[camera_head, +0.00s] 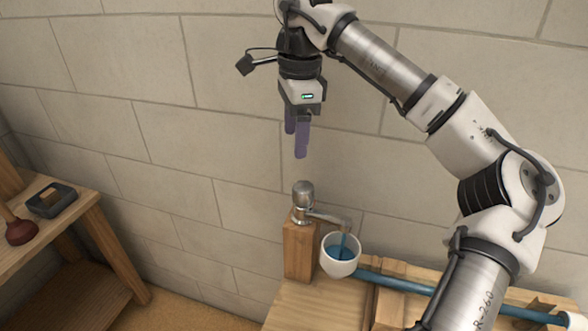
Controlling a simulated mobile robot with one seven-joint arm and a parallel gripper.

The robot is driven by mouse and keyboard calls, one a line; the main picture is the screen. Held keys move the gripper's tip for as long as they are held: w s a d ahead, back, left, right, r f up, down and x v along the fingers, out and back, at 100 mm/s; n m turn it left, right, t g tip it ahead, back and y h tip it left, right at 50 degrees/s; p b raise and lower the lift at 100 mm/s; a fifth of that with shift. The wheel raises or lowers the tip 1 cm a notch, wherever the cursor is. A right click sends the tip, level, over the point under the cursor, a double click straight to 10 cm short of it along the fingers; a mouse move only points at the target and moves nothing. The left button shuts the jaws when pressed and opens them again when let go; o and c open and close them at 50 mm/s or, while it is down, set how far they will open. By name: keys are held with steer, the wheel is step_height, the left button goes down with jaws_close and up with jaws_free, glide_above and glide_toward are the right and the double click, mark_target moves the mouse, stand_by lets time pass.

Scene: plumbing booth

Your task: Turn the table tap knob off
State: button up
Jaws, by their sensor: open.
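The table tap (301,212) is metal and stands on top of an upright wooden post. Its rounded knob (303,190) is at the top, and its thin spout points right over a white cup (340,262). A blue stream runs from the spout into the cup, which holds blue liquid. My gripper (297,148) points down above the knob, with a gap between the purple fingertips and the knob. It is open and empty. The two fingers overlap partly in this view, so the space between them is mostly hidden.
A blue pipe (405,286) runs to the right along the wooden table (305,308). A wooden shelf (85,202) at the left holds a plunger (18,232) and a dark box (51,199). A stone block wall (165,145) stands behind. The space around the knob looks clear.

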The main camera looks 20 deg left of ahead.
mark_target(303, 185)
steer(key=shift+h, duration=0.3)
steer(key=f+p, duration=0.1)
steer(key=f, duration=0.3)
steer(key=d+f+p, duration=0.1)
steer(key=f, duration=0.3)
steer(key=f+p, duration=0.1)
steer(key=f, duration=0.4)
steer(key=shift+w+d+f, duration=0.1)
steer(key=shift+w+d, duration=0.1)
steer(key=shift+w, duration=0.15)
steer(key=shift+c, duration=0.2)
steer(key=c, duration=1)
